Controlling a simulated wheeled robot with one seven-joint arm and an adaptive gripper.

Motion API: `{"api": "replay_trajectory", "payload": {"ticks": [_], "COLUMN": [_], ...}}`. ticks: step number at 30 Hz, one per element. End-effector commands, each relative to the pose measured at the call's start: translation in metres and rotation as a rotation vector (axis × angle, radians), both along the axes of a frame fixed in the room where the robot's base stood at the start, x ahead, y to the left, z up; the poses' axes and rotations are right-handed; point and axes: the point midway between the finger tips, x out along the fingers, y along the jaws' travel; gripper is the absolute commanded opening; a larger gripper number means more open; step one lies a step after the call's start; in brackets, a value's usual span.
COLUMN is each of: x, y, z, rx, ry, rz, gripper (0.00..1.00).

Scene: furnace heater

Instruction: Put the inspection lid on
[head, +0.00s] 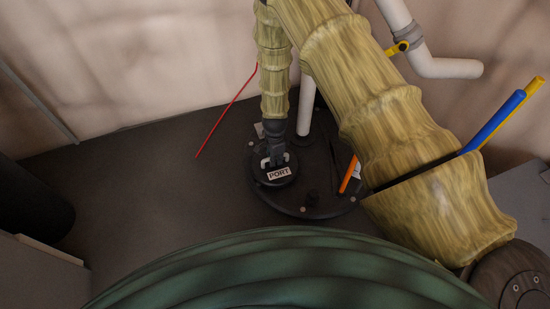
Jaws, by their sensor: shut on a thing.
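The inspection lid (262,180) is a small dark round disc with a white "PORT" label and a pale handle on top. My gripper (275,160) points down from above and is shut on the handle. The lid is over the left part of a larger dark round plate (310,207), which has bolts and a small knob. The lid hides whatever opening lies beneath it. I cannot tell whether the lid touches the plate or hangs just above it.
An orange stick (349,175) is at the plate's right, partly behind my arm. A thin red rod (226,112) leans at the back wall. The dark floor (130,185) to the left is clear.

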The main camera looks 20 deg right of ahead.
Motion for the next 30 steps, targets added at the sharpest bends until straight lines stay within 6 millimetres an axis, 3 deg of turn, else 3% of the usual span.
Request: {"api": "replay_trajectory", "payload": {"ticks": [29, 30], "x": [0.000, 0.000], "y": [0.000, 0.000], "z": [-0.015, -0.015], "rx": [0.000, 0.000], "ry": [0.000, 0.000], "rz": [-0.001, 0.000], "gripper": [0.00, 0.20]}}
